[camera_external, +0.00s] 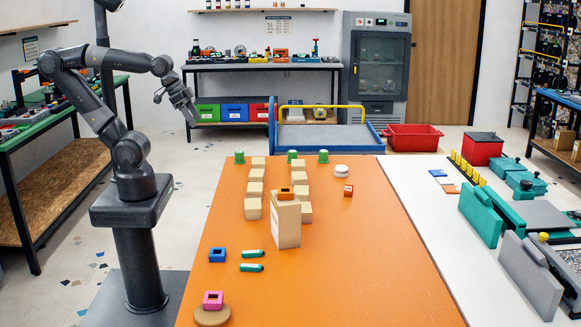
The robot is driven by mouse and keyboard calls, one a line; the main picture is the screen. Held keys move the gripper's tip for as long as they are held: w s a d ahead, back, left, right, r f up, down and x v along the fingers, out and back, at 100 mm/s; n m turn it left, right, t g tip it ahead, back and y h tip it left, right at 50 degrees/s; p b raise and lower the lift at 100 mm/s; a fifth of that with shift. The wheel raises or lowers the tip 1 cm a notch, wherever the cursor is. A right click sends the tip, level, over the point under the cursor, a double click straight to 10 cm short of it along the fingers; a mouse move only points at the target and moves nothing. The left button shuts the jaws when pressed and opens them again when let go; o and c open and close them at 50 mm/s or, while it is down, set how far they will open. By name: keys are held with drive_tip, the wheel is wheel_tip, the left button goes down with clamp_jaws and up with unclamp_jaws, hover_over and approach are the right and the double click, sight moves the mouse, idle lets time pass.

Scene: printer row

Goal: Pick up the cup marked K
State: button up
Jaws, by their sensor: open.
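No cup with a readable K shows; the markings are too small to read. Three small green upright pieces that may be cups stand at the far side of the orange table: a left one (239,157), a middle one (292,155) and a right one (323,156). Two green cylinders with white labels, an upper one (252,254) and a lower one (251,267), lie on their sides near the table's left middle. My gripper (188,113) is open and empty, raised in the air left of the table's far end, apart from everything on it.
Two rows of tan blocks (254,190) and a taller tan box (287,225) with an orange piece on top stand mid-table. The orange table's (370,270) right front is clear.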

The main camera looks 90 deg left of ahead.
drive_tip(key=shift+c, duration=0.2)
idle(0.5)
drive_tip(key=w+a+r+n, duration=0.1)
drive_tip(key=w+a+r, duration=0.15)
drive_tip(key=w, duration=0.55)
drive_tip(key=w+a+r+n, duration=0.1)
drive_tip(key=w+a+r, duration=0.15)
drive_tip(key=w, duration=0.45)
drive_tip(key=n+g+y, duration=0.2)
drive_tip(key=n, duration=0.2)
hover_over(322, 151)
drive_tip(key=s+d, duration=0.2)
drive_tip(key=s, duration=0.1)
wheel_tip(322, 151, down, 23)
drive_tip(key=x, duration=0.5)
drive_tip(key=shift+w+a, duration=0.1)
drive_tip(key=shift+a, duration=0.1)
drive_tip(key=shift+x, duration=2.95)
